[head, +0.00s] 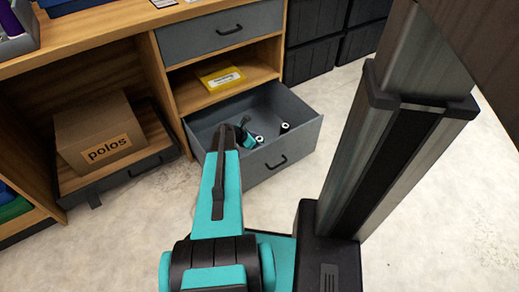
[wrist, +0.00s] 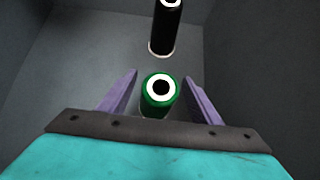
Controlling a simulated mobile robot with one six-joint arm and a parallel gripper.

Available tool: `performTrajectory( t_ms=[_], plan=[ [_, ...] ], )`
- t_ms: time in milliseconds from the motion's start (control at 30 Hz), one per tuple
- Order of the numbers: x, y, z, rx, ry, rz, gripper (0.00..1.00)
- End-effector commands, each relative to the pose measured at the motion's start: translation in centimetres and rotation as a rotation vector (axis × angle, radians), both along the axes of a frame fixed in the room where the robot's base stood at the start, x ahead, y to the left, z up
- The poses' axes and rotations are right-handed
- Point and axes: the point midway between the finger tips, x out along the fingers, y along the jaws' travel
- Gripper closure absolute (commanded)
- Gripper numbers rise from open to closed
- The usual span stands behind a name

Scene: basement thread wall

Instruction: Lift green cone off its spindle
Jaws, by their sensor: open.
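The green cone (wrist: 148,104) stands in the open grey drawer, seen from above in the wrist view, with a white ring and a dark centre on top. No spindle can be made out. My gripper (wrist: 160,76) is open, with one purple finger to the left and one to the right of the cone. Gaps show between the fingers and the cone, and I cannot tell how deep the fingers reach. In the head view my gripper (head: 252,137) is inside the drawer, and the green cone is hard to make out there.
A black cone (wrist: 165,32) stands just beyond the green one; it also shows in the head view (head: 285,129). The drawer (head: 295,150) has walls all around. Above it are a shelf with a yellow box (head: 220,76) and a shut drawer (head: 215,30). A polos carton (head: 95,135) sits left.

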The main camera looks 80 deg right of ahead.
Motion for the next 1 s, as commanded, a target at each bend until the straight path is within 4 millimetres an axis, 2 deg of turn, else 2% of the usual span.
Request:
performTrajectory(
  t_ms=[67,200,833,1000],
  plan=[
    [-0.5,-0.6,-1.0,0.000,0.000,0.000,0.42],
    [-1.1,-1.1,-1.7,-0.001,0.000,0.001,0.42],
    [-1.2,-1.2,-1.7,0.000,0.000,0.003,0.42],
    [-1.2,-1.2,-1.7,0.000,0.000,0.003,0.71]
  ],
)
